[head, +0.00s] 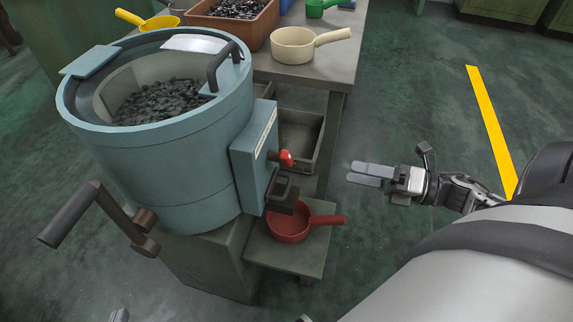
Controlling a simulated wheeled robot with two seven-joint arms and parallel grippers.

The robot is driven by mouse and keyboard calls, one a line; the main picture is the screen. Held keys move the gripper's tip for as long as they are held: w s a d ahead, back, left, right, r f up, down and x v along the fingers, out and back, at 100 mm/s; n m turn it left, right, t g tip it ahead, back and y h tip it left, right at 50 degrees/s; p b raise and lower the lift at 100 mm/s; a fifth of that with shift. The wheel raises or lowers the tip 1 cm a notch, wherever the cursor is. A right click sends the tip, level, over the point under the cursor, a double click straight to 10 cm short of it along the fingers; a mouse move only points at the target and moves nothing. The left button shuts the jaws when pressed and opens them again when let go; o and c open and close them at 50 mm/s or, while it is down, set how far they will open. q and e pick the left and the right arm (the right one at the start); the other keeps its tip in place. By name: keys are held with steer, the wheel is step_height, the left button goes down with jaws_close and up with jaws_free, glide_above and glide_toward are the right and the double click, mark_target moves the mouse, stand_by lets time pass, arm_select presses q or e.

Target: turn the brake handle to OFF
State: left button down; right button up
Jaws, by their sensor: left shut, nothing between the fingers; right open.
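The brake handle (286,158) looks like a short dark stub with a red knob. It sticks out from the right face of a blue-grey box (254,160) on the side of the round drum (190,165). A pale label strip is on the box, too small to read. My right gripper (358,173) is open and empty, right of the red knob and apart from it, fingers pointing left towards the machine. Only a grey tip of my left gripper (120,315) shows at the bottom edge, below the drum; it is shut and touches nothing visible.
A crank (70,212) juts out at the drum's left front. A dark spout (283,192) sits below the knob, above a red pan (288,222) on a low shelf. A table (335,70) with pans stands behind. Open floor lies right of the machine.

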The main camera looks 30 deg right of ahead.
mark_target(291, 160)
steer(key=x, duration=1.5)
steer(key=shift+w+a, duration=0.2)
steer(key=shift+a, duration=0.1)
steer(key=c, duration=1)
